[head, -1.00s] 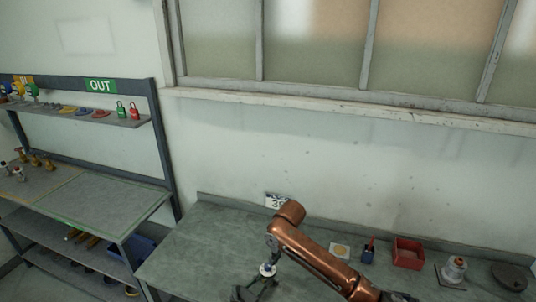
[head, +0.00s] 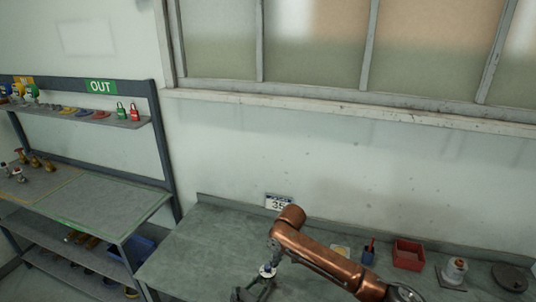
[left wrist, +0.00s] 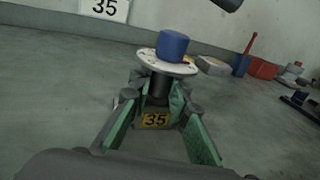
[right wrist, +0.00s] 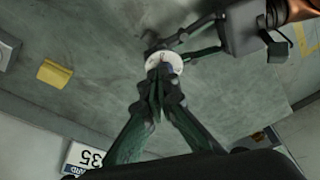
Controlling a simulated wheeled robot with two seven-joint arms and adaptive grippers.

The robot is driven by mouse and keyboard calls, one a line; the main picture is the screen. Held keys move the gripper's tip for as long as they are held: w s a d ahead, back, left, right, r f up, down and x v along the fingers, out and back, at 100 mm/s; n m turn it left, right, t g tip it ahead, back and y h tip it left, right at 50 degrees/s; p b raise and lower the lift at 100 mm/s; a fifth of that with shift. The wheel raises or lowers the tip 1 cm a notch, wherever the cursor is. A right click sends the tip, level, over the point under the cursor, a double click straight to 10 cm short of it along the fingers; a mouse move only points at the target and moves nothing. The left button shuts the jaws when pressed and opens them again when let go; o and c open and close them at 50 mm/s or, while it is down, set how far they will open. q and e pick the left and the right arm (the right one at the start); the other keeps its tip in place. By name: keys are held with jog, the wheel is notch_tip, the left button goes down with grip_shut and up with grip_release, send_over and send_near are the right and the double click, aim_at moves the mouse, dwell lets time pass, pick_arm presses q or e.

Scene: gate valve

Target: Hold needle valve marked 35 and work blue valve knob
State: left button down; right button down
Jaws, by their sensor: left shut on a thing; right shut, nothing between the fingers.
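The needle valve has a white disc (left wrist: 166,63), a blue knob (left wrist: 172,45) on top and a yellow tag marked 35 (left wrist: 156,119). My left gripper (left wrist: 158,88) is shut on the valve's dark body below the disc. The valve stands roughly upright over the bench. In the head view the disc (head: 267,271) is small, and my left gripper is partly cut off at the lower edge. My right gripper (right wrist: 160,72) has its fingers together and empty by the disc (right wrist: 165,61). Its fingers largely hide the knob there; I cannot tell whether they touch it.
A plate marked 35 (head: 278,202) stands at the bench's back edge. A yellow pad (right wrist: 55,73) lies on the bench (head: 205,235). A red bin (head: 408,254) and a white-topped fitting (head: 455,270) stand to the right. A shelf rack (head: 95,195) is at left. The bench's left part is clear.

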aim_at(270, 274)
jog(key=shift+s+d+x, duration=0.15)
jog(key=shift+x, duration=0.8)
jog(key=shift+s+d+x, duration=0.15)
jog(key=shift+s+x, duration=0.05)
jog(key=shift+x, duration=0.75)
pick_arm(q)
jog(key=shift+d, duration=0.1)
pick_arm(e)
jog(key=shift+w+a+f, duration=0.1)
jog(key=shift+w+a, duration=0.15)
jog(key=shift+a, duration=0.05)
pick_arm(q)
jog(key=shift+s+d, duration=0.1)
pick_arm(e)
jog(key=shift+s+a, duration=0.15)
jog(key=shift+a, duration=0.1)
pick_arm(q)
jog(key=shift+d, duration=0.1)
pick_arm(e)
jog(key=shift+a, duration=0.1)
jog(key=shift+s, duration=0.2)
jog(key=shift+s+d, duration=0.15)
jog(key=shift+d, duration=0.1)
pick_arm(q)
jog(key=shift+a, duration=0.3)
pick_arm(e)
jog(key=w+a+v, duration=0.1)
jog(key=v, duration=0.5)
jog(key=shift+d, duration=0.25)
